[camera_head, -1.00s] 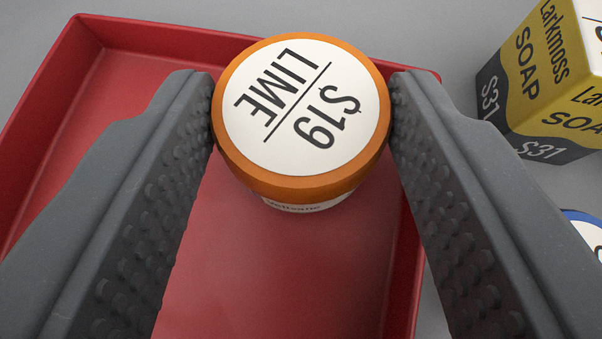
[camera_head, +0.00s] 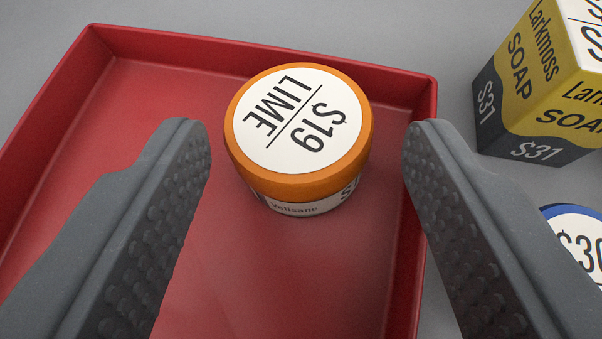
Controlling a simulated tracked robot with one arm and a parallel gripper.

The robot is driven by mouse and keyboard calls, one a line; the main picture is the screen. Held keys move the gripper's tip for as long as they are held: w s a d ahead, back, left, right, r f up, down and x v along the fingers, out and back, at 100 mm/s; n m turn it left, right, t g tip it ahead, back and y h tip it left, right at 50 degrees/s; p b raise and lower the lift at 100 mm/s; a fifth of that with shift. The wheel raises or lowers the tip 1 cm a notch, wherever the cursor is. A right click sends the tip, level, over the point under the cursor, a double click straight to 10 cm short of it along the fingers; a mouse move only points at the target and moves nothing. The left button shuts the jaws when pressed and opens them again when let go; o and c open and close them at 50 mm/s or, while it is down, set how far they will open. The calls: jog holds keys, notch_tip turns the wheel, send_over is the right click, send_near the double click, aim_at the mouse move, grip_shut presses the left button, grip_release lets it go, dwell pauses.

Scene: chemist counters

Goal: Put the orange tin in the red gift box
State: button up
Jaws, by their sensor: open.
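The orange tin (camera_head: 298,186) has a white lid label reading "LIME $19". It sits upright inside the red gift box (camera_head: 250,50), in its upper right part, on the box floor. My gripper (camera_head: 307,135) is open, with one grey finger on each side of the tin and a gap between each finger and the tin. The left finger is over the inside of the box. The right finger covers part of the box's right wall.
A yellow and dark grey soap box (camera_head: 525,95) stands outside the red box at the upper right. A blue-rimmed tin (camera_head: 575,240) is partly cut off at the right edge. The grey counter (camera_head: 400,25) is clear behind the box.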

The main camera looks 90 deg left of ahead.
jog(key=p+v, duration=0.1)
jog(key=v, duration=0.9)
jog(key=shift+d+r, duration=0.1)
jog(key=shift+d, duration=0.1)
notch_tip(320, 180, up, 24)
jog(key=d+m+t+h, duration=0.3)
jog(key=m+t+h, duration=0.4)
jog(key=m, duration=0.2)
jog(key=s+d+r+m+t+h, duration=0.1)
jog(key=s+r, duration=0.4)
jog(key=r, duration=0.6)
jog(key=s+d+r+m+t+h, duration=0.1)
jog(key=s+r+m+t+h, duration=0.3)
jog(key=r, duration=0.8)
jog(key=s+m+t, duration=0.2)
jog(key=shift+d+m, duration=0.2)
jog(key=shift+m, duration=0.1)
